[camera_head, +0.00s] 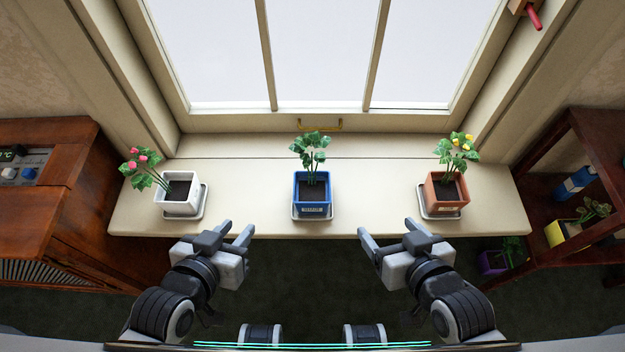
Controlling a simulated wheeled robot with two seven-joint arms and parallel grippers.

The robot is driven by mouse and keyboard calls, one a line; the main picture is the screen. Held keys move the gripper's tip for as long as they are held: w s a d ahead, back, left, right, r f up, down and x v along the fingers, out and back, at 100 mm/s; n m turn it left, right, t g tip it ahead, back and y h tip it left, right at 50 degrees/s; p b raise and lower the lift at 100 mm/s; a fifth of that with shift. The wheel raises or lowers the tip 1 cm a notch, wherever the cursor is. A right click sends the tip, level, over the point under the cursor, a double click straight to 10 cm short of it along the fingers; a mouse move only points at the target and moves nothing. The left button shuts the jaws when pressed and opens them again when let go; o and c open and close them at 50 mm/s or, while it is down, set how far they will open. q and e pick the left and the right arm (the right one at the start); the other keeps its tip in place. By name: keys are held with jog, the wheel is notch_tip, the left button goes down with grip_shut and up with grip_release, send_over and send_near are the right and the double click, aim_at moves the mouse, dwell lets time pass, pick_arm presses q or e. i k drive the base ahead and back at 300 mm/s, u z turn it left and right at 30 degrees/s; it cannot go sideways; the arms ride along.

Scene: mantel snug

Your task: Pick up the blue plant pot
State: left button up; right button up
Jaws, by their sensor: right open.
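The blue plant pot (312,208) stands upright on a pale saucer in the middle of the windowsill (250,222), with a green leafy plant (310,148) in it. My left gripper (239,233) is in front of the sill, to the left of the blue pot and apart from it. Its two fingers are spread with nothing between them. My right gripper (385,232) is in front of the sill, to the right of the blue pot and apart from it. It is open and empty.
A white pot (178,207) with pink flowers stands left on the sill; a terracotta pot (446,197) with yellow flowers stands right. A wooden cabinet (65,200) is at left, a dark shelf (570,150) with more plants at right. The sill between the pots is clear.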

aim_at(311, 190)
jog(key=z, duration=2.75)
jog(key=k, duration=1.3)
jog(key=u, duration=1.55)
